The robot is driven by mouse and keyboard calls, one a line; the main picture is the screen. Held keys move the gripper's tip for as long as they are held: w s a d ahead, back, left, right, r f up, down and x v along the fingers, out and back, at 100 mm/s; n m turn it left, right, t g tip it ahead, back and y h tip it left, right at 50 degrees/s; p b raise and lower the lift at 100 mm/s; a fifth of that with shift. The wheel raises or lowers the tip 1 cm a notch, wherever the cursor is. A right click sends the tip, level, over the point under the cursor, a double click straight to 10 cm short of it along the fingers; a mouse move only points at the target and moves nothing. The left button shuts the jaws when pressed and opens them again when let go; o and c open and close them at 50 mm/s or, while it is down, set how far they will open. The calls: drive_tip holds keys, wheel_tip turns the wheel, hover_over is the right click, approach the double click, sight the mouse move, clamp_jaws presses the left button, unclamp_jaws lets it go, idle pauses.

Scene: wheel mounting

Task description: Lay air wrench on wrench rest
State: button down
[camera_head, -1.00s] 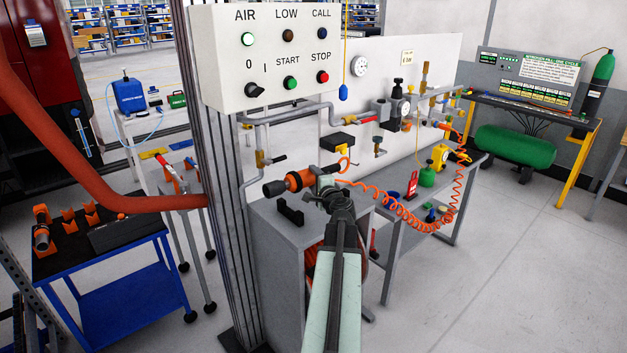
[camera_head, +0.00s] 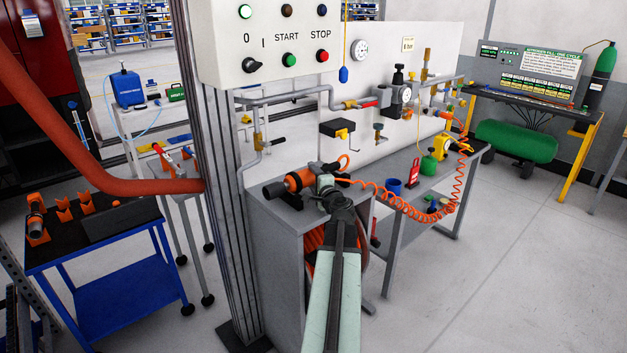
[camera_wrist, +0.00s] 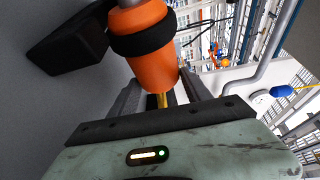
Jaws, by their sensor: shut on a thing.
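The air wrench (camera_head: 297,182), orange with a black nose, lies roughly level over the top of the grey cabinet, its nose to the left. My gripper (camera_head: 328,193) is shut on it. The wrench's orange body with a black band (camera_wrist: 152,52) fills the upper middle of the wrist view, with my finger (camera_wrist: 128,98) at its left. The wrench rest (camera_head: 292,203), a small black cradle, is mostly hidden under the wrench in the head view. A black block that looks like this rest (camera_wrist: 72,42) shows left of the wrench in the wrist view. I cannot tell whether they touch.
An orange coiled hose (camera_head: 425,212) runs from the wrench to the pipework. The grey cabinet (camera_head: 270,225) stands beside a metal post (camera_head: 222,190) and below the control box (camera_head: 265,50). A bench (camera_head: 405,180) with small items adjoins at right. A blue cart (camera_head: 125,280) stands left.

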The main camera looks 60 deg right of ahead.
drive_tip(key=shift+f, duration=0.3)
drive_tip(key=shift+c, duration=1.9)
unclamp_jaws()
drive_tip(key=v, duration=0.8)
drive_tip(key=shift+w+d+f, duration=0.1)
